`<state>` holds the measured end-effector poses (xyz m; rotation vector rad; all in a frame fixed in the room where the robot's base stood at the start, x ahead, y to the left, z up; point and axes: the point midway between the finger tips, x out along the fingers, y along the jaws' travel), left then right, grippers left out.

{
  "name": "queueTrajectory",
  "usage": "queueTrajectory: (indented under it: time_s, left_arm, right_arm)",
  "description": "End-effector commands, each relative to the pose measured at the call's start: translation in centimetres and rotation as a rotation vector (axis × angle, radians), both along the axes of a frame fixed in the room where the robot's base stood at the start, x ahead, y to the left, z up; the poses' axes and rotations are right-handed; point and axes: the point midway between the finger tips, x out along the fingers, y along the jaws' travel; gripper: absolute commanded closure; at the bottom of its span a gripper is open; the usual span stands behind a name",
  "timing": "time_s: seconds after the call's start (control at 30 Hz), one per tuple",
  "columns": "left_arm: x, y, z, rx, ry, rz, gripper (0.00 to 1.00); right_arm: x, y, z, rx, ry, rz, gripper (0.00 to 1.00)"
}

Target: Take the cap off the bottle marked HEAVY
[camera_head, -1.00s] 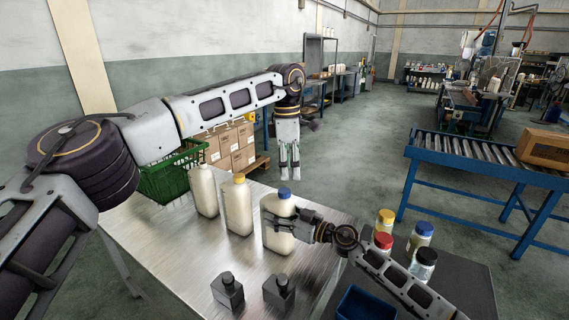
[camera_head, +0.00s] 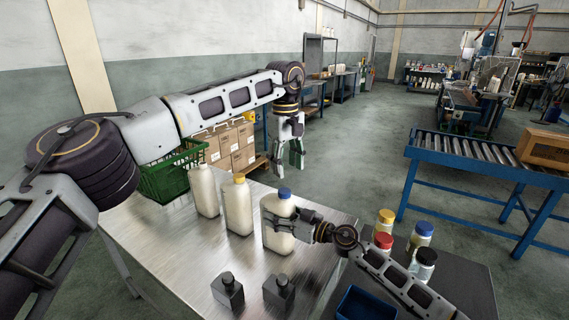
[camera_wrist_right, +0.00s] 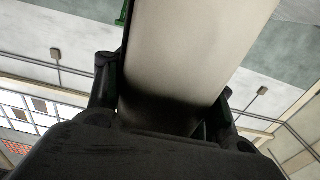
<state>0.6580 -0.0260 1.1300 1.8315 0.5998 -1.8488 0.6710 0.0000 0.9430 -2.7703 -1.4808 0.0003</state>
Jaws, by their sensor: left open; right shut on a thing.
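A pale bottle with a blue cap (camera_head: 284,193) stands on the metal table (camera_head: 165,240). My right gripper (camera_head: 280,222) is shut around its body from the right; in the right wrist view the pale bottle body (camera_wrist_right: 190,60) lies between the dark fingers. My left gripper (camera_head: 289,157) is open and empty, pointing down in the air above and behind the blue-capped bottle, apart from its cap. A yellow-capped bottle (camera_head: 238,208) and another pale bottle (camera_head: 204,192) stand to the left. I cannot read a HEAVY marking on any bottle.
Several jars with coloured lids (camera_head: 421,237) stand on a dark surface at right, near a blue bin (camera_head: 365,303). A roller conveyor (camera_head: 480,160) stands farther right.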

Motion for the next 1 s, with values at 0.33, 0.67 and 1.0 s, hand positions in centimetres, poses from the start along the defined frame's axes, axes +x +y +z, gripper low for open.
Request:
queueTrajectory:
  time_s: [0.33, 0.67, 1.0]
  left_arm:
    - [0.06, 0.32, -0.01, 0.013, -0.006, -0.283, 0.49]
    - [0.01, 0.5, -0.01, 0.021, -0.006, -0.554, 0.49]
    - [-0.03, 0.55, -0.01, 0.021, -0.007, -0.791, 0.49]
  right_arm:
    - [-0.01, -0.01, -0.04, -0.001, 0.001, 0.0, 1.0]
    - [0.0, 0.0, -0.03, 0.0, 0.0, 0.0, 1.0]
    - [0.0, 0.0, -0.03, 0.0, 0.0, 0.0, 1.0]
